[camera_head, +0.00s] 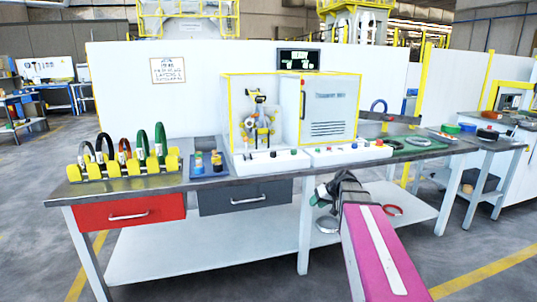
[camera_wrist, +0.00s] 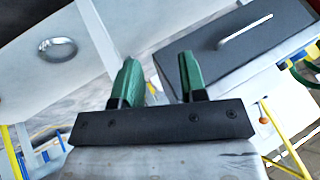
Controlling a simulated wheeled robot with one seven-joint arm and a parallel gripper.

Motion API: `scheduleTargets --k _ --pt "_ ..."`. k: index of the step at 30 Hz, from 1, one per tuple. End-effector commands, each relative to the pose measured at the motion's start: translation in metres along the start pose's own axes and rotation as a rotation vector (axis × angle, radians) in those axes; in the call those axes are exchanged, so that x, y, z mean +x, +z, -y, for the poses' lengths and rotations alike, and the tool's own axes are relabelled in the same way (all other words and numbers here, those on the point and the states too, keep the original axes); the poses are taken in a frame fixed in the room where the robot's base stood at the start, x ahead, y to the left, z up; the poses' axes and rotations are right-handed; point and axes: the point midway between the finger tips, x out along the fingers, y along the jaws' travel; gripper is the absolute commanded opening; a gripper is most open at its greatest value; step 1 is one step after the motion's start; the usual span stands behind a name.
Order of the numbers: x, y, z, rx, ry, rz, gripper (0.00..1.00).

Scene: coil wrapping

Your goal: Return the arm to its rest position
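My gripper (camera_head: 322,190) is in front of the workbench's front edge, below the tabletop and over the lower shelf. In the wrist view its two green fingertips (camera_wrist: 160,76) stand apart with nothing between them. My magenta arm reaches up to it from the bottom right of the head view and hides part of the shelf. The closed grey drawer (camera_head: 246,197) is to its left in the head view; a grey drawer front with a handle (camera_wrist: 245,31) shows in the wrist view.
The workbench (camera_head: 230,180) carries a yellow rack (camera_head: 125,168) with several coils, a wrapping machine (camera_head: 325,108) and a green mat (camera_head: 412,146). A red drawer (camera_head: 130,212) is shut. The lower shelf (camera_head: 190,250) holds a silver ring (camera_head: 327,224) and a red ring (camera_head: 392,210).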

Motion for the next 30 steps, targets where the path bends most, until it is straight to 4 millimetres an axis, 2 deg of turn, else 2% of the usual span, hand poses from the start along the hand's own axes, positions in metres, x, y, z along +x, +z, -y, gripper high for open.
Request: scheduleTargets --k 1,6,9,12,15,18,21,30 --pt "0.013 0.032 0.008 0.03 0.033 0.054 0.39" --pt "0.045 0.115 0.018 0.133 0.178 0.217 0.39" --pt "0.055 0.16 0.023 0.181 0.275 0.296 0.39" --pt "0.06 0.198 0.026 0.216 0.365 0.355 0.39" --pt "0.062 0.224 0.028 0.238 0.436 0.393 0.39" --pt "0.062 0.239 0.028 0.251 0.483 0.413 0.39" --pt "0.062 0.244 0.028 0.256 0.503 0.42 0.39" --pt "0.062 0.244 0.027 0.258 0.506 0.421 0.39"
